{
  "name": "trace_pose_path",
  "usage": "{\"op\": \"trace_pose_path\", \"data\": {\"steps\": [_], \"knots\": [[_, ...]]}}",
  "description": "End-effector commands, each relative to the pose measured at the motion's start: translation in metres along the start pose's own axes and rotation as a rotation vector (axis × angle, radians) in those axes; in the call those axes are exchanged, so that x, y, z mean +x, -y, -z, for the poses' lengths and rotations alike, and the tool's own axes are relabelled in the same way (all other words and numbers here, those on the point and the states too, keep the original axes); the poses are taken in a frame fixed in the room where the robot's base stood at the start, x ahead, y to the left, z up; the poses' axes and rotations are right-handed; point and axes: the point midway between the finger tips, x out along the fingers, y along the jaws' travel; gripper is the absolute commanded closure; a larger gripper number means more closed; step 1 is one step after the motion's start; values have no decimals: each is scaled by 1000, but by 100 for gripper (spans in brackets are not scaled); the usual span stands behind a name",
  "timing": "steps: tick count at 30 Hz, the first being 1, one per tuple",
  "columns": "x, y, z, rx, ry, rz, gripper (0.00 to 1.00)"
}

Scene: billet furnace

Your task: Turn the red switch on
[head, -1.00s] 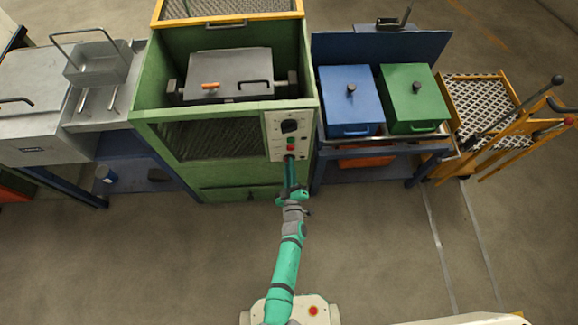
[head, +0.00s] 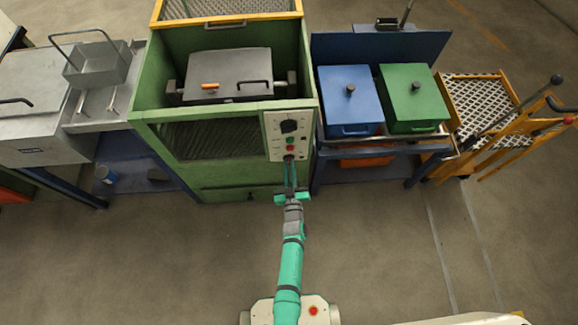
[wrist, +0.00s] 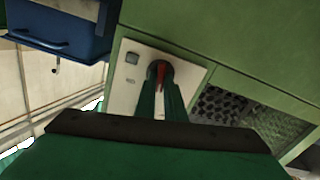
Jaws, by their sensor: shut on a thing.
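The red switch (wrist: 160,70) sits on a dark round base on a pale control panel (wrist: 194,72) in the wrist view. My gripper (wrist: 160,88) points at the panel, with its two green fingers on either side of the red switch and shut on it. The fingers hide part of the switch and its base. In the head view the control panel (head: 277,146) is on the front right of the green furnace (head: 225,178), and my gripper (head: 289,161) reaches its lower part. Whether the switch has turned cannot be told.
A black knob (head: 289,126) sits higher on the panel. A blue box (head: 349,95) and a green box (head: 412,95) stand on a bench to the right. A grey metal bench (head: 45,145) stands at the left. The floor in front is clear.

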Motion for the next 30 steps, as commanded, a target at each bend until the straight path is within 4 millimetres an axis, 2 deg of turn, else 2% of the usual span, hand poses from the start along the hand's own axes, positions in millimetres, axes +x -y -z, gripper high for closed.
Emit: {"op": "trace_pose_path", "data": {"steps": [21, 30], "knots": [[0, -2, 0, 673, -1, 3, 100], [0, -3, -1, 883, -1, 3, 100]]}}
